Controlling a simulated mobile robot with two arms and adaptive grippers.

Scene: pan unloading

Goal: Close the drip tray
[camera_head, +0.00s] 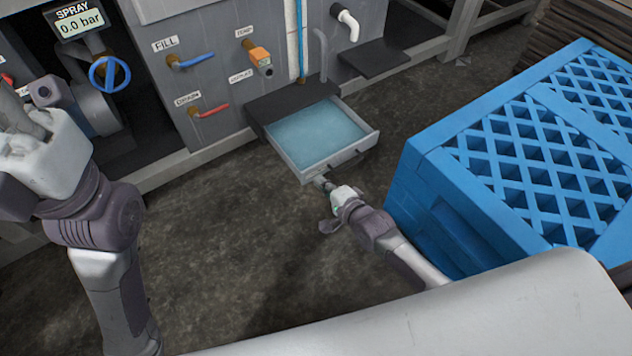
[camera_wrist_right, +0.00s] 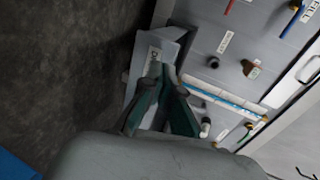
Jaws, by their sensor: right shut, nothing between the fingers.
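The drip tray (camera_head: 372,138) is a grey drawer pulled out from the machine's foot, with bluish water inside and a dark handle on its front. In the right wrist view its grey front (camera_wrist_right: 152,52) with a small label lies just beyond the fingers. My right gripper (camera_head: 323,182) is shut and empty, at the near left end of the tray front. It looks close to or touching the front; I cannot tell which.
A large blue crate (camera_head: 450,190) stands right of my right arm. The grey machine panel (camera_head: 215,75) carries valves with blue, red and orange handles. The dark floor before the tray is clear.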

